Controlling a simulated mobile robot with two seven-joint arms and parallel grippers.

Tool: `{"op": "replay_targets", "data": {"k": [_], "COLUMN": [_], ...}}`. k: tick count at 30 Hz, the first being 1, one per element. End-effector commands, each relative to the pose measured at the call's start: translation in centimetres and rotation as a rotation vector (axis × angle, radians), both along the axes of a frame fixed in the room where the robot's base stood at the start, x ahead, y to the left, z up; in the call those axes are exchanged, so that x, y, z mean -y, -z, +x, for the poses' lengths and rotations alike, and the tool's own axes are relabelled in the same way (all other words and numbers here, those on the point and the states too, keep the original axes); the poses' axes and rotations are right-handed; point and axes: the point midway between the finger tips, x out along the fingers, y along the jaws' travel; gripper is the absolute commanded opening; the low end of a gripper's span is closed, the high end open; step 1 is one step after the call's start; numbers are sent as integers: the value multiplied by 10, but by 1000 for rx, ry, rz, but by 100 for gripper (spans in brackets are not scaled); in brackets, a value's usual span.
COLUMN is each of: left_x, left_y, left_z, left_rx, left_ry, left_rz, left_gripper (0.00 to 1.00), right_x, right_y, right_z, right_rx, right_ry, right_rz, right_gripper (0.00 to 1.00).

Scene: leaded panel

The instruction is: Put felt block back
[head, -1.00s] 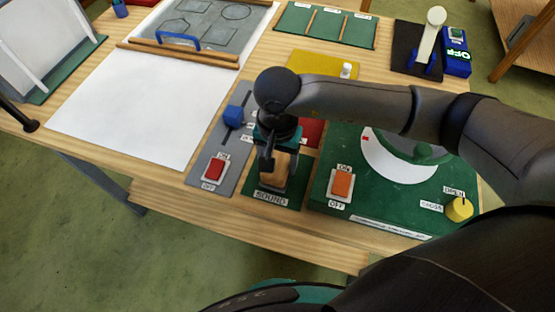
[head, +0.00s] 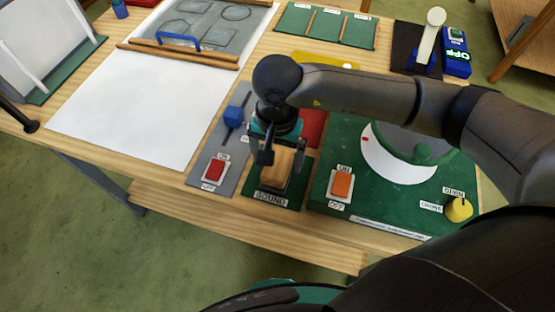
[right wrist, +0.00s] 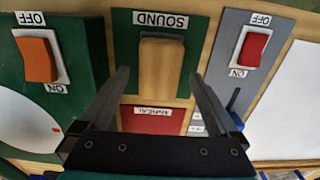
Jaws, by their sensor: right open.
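A tan block (head: 276,170), which I take to be the felt block, rests on the small green plate labelled SOUND (head: 290,199). My right gripper (head: 283,152) is open just above it, with the fingers spread to either side. In the right wrist view the block (right wrist: 161,65) shows beyond and between the two fingertips, with gaps on both sides. It sits near the middle of the green plate (right wrist: 123,48), behind the SOUND label. Its underside is hidden. My left gripper is not in view.
Left of the plate is a grey panel (head: 196,177) with a red switch (head: 215,169) and blue knob (head: 233,115). On the right is a green panel (head: 318,194) with an orange switch (head: 341,185) and yellow knob (head: 459,208). A red plate (right wrist: 150,120) lies behind the block.

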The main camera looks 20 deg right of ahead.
Motion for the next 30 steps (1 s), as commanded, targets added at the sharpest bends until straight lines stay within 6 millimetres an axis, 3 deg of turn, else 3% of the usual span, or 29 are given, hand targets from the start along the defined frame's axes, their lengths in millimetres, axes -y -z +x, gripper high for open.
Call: {"op": "replay_targets", "data": {"k": [6, 12, 18, 27, 30], "left_x": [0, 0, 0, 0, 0], "left_y": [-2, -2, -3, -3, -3], "left_z": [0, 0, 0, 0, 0], "left_rx": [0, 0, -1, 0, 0], "left_ry": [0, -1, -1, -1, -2], "left_rz": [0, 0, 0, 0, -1], "left_gripper": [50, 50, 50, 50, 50], "right_x": [0, 0, 1, 0, -10], "right_y": [-52, -85, -98, -99, -97], "right_z": [1, 1, 0, 0, -5], "right_rx": [6, 4, 1, -1, -16], "right_ry": [0, -1, 0, 0, 2], "right_rz": [0, 0, -2, 1, 44], "right_gripper": [97, 97, 97, 97, 97]}}
